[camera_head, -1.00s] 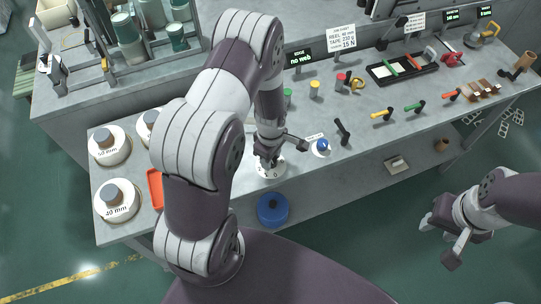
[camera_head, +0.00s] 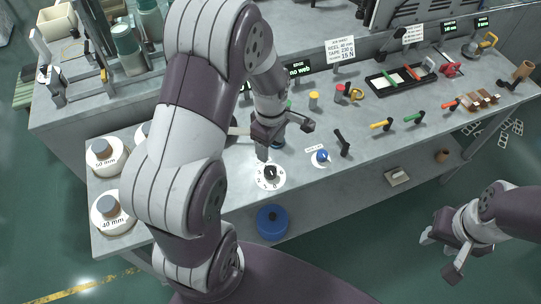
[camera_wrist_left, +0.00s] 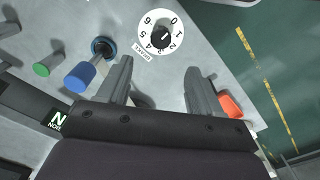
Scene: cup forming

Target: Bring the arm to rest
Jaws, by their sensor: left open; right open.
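My left arm rises through the middle of the head view. Its left gripper (camera_head: 268,148) is open and empty, hanging over the bench just behind the white numbered dial (camera_head: 269,176). The dial has a dark knob (camera_head: 270,172) in its centre and is not covered. In the left wrist view the two fingers (camera_wrist_left: 160,88) stand apart with nothing between them, and the dial with its knob (camera_wrist_left: 161,38) shows beyond them. My right gripper (camera_head: 446,243) is open and empty at the right, off the bench's front edge, over the green floor.
A blue button (camera_head: 321,156) and a black lever (camera_head: 341,142) stand right of the dial. White reels (camera_head: 107,157) sit at the bench's left end. A blue drum (camera_head: 272,221) is below the front edge. A blue-topped post (camera_wrist_left: 81,76) stands near the left fingers.

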